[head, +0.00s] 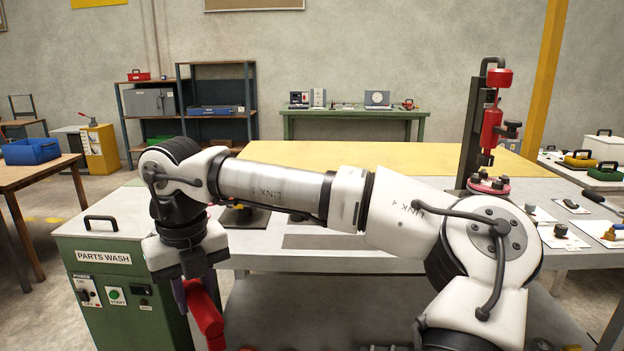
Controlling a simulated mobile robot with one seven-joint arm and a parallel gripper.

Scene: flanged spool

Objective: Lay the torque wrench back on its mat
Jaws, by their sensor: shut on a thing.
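My gripper (193,283) hangs at the left, pointing down in front of the green parts washer and left of the workbench. It is shut on a long red part (207,322), which looks like the handle of the torque wrench. The red part slants down to the bottom edge of the picture, and the rest of the tool is out of view or hidden. A bare, dark grey mat (310,242) lies on the bench near its front edge, partly covered by my arm. I cannot tell for certain that it is the wrench's mat.
The green parts washer (122,285) stands left of the workbench (390,260). A red tool stand (490,130) rises at the bench's right, over a pink flanged piece (488,185). Small parts lie on white mats (563,237) further right. My arm crosses above the bench.

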